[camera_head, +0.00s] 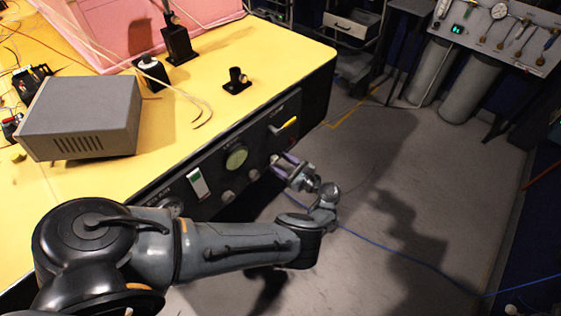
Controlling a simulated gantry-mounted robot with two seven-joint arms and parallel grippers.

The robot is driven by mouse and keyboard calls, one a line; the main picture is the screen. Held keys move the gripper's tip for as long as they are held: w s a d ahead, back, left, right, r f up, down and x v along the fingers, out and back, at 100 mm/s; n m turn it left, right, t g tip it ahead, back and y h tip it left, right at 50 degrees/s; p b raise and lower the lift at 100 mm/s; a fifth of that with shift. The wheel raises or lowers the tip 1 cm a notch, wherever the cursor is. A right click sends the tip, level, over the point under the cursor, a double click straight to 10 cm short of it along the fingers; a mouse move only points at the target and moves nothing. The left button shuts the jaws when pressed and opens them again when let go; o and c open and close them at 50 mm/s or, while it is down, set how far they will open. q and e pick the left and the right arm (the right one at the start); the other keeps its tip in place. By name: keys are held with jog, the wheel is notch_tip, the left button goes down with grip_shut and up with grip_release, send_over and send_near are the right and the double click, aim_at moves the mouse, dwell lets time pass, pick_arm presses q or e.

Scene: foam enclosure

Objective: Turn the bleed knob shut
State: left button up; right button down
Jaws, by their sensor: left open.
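The front panel (215,172) of the yellow bench carries a round gauge (236,157), a white switch (197,182), a yellow-handled lever (288,123) and small grey knobs. One knob (254,175) is below and right of the gauge, and another knob (228,197) is lower left. A further knob (274,159) shows right at my fingertips. The labels are too small to read, so I cannot tell which is the bleed knob. My left gripper (281,164) is open and points at the panel by that last knob. I cannot tell whether it touches the knob.
On the yellow bench top (190,115) are a grey box (85,118), black posts (178,42) and loose pale cables. A blue cable (400,262) crosses the open grey floor (350,210). Grey cylinders (470,90) and a gauge board (500,35) stand at back right.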

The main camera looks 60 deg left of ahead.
pick_arm(q)
jog(key=shift+s+a, duration=0.25)
jog(key=shift+a, duration=0.25)
jog(key=c, duration=1)
jog(key=shift+c, duration=0.2)
